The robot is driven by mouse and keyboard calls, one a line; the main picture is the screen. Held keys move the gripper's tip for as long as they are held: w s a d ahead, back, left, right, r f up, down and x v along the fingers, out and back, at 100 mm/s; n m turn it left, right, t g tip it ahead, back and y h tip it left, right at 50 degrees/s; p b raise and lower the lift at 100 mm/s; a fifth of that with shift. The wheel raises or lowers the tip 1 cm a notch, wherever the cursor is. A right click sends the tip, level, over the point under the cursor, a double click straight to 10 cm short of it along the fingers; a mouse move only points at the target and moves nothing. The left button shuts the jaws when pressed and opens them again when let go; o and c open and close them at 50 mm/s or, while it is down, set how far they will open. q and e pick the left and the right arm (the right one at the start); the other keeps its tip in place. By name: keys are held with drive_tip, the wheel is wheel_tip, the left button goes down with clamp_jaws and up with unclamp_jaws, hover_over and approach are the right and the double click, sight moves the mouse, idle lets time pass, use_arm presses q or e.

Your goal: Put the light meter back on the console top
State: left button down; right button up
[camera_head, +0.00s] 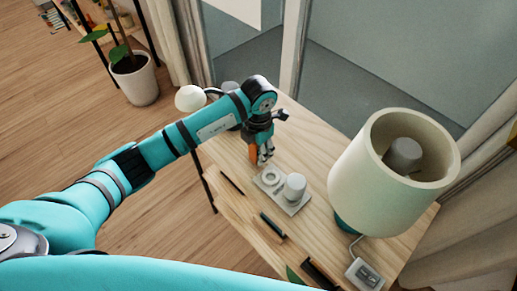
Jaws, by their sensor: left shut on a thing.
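My left gripper (264,154) points down over the far part of the wooden console top (312,146). It is shut on a small orange thing (254,154), which I take to be the light meter. The fingers cover much of it, and I cannot tell whether it touches the wood. My right gripper is not in view.
A pale tray (296,209) with a white cup-like piece (294,187) lies just in front of the gripper. A large cream-shaded lamp (362,182) stands to the right, with a small grey box (365,274) near the front. Bare wood lies between gripper and lamp.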

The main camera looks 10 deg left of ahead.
use_arm(q)
drive_tip(key=shift+f, duration=0.3)
drive_tip(key=c, duration=1)
unclamp_jaws()
drive_tip(key=shift+o, duration=0.6)
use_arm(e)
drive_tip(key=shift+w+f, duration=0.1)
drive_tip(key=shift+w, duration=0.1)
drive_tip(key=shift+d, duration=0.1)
use_arm(q)
drive_tip(key=shift+r, duration=0.3)
wheel_tip(320, 180, up, 12)
drive_tip(key=shift+f+b, duration=0.1)
drive_tip(key=shift+b, duration=0.9)
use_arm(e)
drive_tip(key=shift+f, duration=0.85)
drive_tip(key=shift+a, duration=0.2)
